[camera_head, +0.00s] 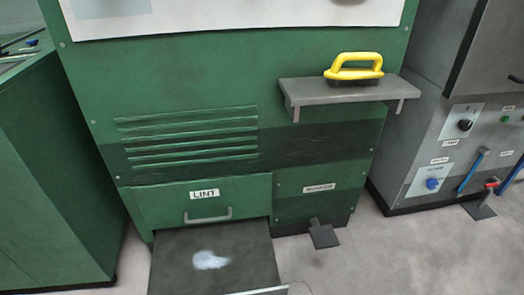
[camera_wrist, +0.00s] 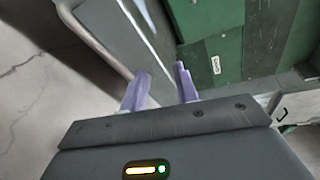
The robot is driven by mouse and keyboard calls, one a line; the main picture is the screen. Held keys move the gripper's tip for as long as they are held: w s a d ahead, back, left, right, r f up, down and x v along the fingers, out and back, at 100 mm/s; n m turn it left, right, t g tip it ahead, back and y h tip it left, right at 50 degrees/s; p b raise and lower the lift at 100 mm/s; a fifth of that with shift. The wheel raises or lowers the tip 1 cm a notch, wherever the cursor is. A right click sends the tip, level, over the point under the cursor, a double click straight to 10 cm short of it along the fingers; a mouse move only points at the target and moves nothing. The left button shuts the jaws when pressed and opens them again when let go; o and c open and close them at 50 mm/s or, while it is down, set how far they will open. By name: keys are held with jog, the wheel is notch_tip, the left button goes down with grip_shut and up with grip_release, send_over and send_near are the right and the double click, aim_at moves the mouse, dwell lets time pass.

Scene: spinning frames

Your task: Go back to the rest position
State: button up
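My gripper (camera_wrist: 162,88) shows in the wrist view with its two purple fingers apart and nothing visible between them. A grey surface with a pale rod-like edge lies beyond the fingers. The green machine (camera_wrist: 210,25) with a small white label fills the upper right of that view. My gripper cannot be made out in the head view.
The green machine (camera_head: 75,95) has a LINT drawer front (camera_head: 160,205) with a handle. A dark flat panel (camera_head: 175,265) below it bears a white clump (camera_head: 210,260). A yellow-handled brush (camera_head: 355,67) sits on a grey shelf (camera_head: 310,90). A grey control cabinet (camera_head: 410,145) stands right.

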jog(key=w+d+r+m+g+h, duration=0.4)
jog(key=d+r+m+h, duration=0.1)
jog(key=r+m, duration=0.45)
jog(key=w+d+r+m+g+h, duration=0.3)
jog(key=w+d+r+m+h, duration=0.2)
jog(key=r+m, duration=0.4)
jog(key=s+d+r+m+g+y, duration=0.1)
jog(key=s+d+r+m+y, duration=0.1)
jog(key=d+r+m, duration=0.4)
jog(key=s+d+r+m+g+y, duration=0.1)
jog(key=s+d+r+m+y, duration=0.2)
jog(key=r+m, duration=0.7)
jog(key=s+d+r+m+g+y+p, duration=0.1)
jog(key=s+d+r+m+y, duration=0.2)
jog(key=m, duration=1.3)
jog(key=d+r+y, duration=0.2)
jog(key=d+r, duration=0.3)
jog(key=r, duration=0.1)
jog(key=shift+s+d+y, duration=0.2)
jog(key=shift+d+y, duration=0.1)
jog(key=shift+d, duration=0.05)
